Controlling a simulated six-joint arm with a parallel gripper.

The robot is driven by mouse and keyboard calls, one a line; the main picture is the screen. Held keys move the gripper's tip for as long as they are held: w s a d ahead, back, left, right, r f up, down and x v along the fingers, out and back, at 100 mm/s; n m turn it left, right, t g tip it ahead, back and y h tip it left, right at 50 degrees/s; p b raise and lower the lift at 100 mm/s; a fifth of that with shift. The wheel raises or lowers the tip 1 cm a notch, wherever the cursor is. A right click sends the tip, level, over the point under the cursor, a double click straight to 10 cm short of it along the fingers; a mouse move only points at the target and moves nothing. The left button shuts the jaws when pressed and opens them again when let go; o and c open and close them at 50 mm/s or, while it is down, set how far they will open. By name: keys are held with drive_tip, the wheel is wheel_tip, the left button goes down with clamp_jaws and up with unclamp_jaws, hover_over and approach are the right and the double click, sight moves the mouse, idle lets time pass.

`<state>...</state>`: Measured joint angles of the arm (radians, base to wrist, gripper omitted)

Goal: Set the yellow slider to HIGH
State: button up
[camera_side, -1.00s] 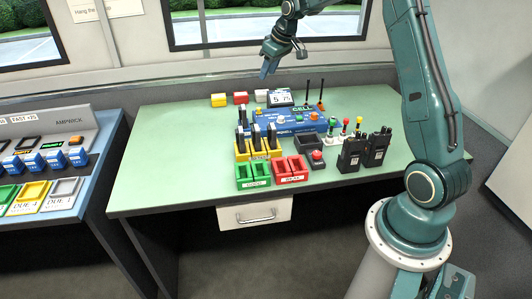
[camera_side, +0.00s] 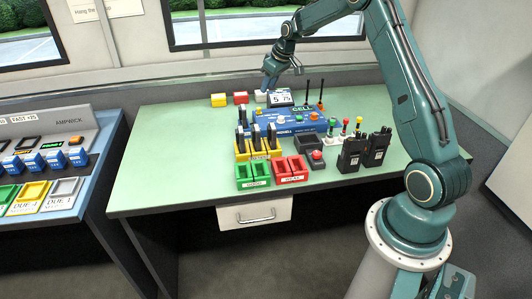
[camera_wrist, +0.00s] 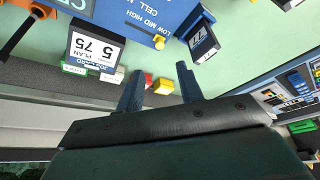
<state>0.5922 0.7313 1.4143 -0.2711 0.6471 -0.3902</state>
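The yellow slider is a small yellow knob (camera_side: 258,112) at the left end of the blue panel (camera_side: 284,125). In the wrist view the knob (camera_wrist: 159,42) sits near the panel's edge, beside upside-down LOW MID HIGH lettering. My gripper (camera_side: 283,76) is above the back of the table, behind the panel in the side view. In the wrist view my gripper (camera_wrist: 160,80) has its two fingers apart with nothing held between them. The knob lies beyond the fingertips, not touched.
Yellow (camera_side: 219,100), red (camera_side: 240,98) and white (camera_side: 261,96) blocks line the rear. The table's left side is clear.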

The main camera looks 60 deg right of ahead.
sight(259, 108)
drive_tip(key=x, duration=1)
drive_tip(key=shift+w+f, duration=0.2)
drive_tip(key=shift+f, duration=0.15)
clamp_jaws()
